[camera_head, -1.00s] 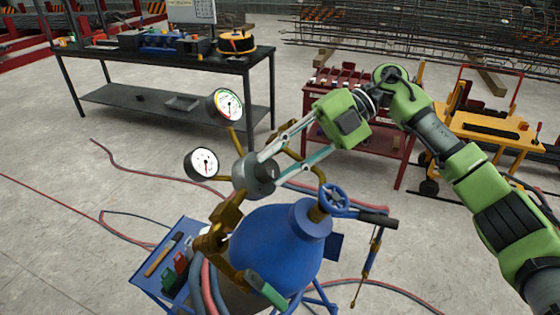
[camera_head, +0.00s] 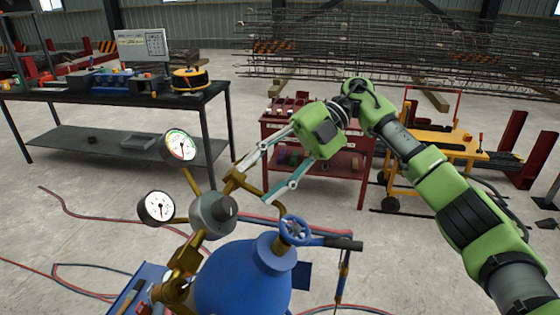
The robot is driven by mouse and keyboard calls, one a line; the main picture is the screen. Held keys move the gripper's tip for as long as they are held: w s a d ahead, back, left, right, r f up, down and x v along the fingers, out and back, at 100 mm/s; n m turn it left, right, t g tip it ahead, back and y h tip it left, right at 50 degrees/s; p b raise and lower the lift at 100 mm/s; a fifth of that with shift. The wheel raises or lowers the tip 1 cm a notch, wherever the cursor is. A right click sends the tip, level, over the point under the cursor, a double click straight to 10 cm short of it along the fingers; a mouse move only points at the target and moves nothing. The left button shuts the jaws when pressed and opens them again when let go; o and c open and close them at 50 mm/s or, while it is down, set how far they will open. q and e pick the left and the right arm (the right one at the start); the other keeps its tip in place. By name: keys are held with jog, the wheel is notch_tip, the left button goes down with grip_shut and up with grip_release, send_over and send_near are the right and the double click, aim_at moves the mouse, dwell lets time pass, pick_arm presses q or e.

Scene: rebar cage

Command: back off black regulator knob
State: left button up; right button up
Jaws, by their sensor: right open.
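The black regulator knob (camera_head: 230,206) sits on the right end of the round grey regulator body (camera_head: 210,216), above the blue gas cylinder (camera_head: 240,285). Two round white-faced gauges, an upper one (camera_head: 181,146) and a lower one (camera_head: 157,207), are fixed to the regulator by brass stems. My right gripper (camera_head: 253,185) is open and empty. Its two long fingers point down and left, with their tips up and to the right of the knob in the picture. The knob appears clear of the fingers. My left gripper is out of view.
A blue valve wheel (camera_head: 294,230) and a torch with a dark handle (camera_head: 343,243) are right of the regulator. A dark workbench (camera_head: 120,97) is behind left; a red tool cart (camera_head: 345,178) and a yellow cart (camera_head: 440,145) are behind right. Hoses lie on the floor.

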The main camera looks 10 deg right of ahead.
jog(key=shift+v, duration=2.9)
